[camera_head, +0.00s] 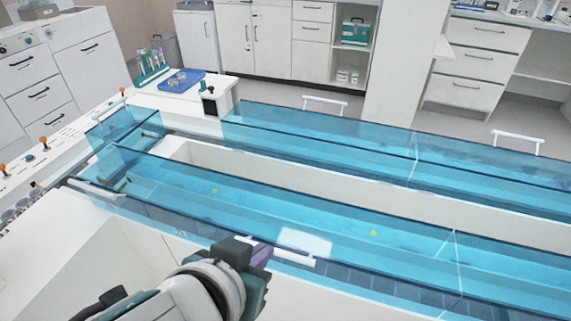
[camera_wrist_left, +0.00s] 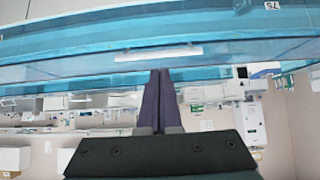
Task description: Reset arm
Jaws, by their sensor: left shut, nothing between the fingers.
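My left gripper (camera_head: 262,256) reaches in from the bottom of the head view, at the near side of the blue transparent track cover (camera_head: 330,208). Its purple fingers are shut and empty. They also show in the left wrist view (camera_wrist_left: 160,76), pressed together and pointing toward a white handle bar (camera_wrist_left: 158,53) on the cover. In the head view the fingertips overlap the left end of this handle (camera_head: 290,257); I cannot tell whether they touch it. My right gripper is not in view.
A far blue cover (camera_head: 330,130) has two white handles. A blue tray (camera_head: 182,82) and a green tube rack (camera_head: 150,68) stand on the white bench at the upper left. White cabinets (camera_head: 270,40) line the back. Grey floor lies between.

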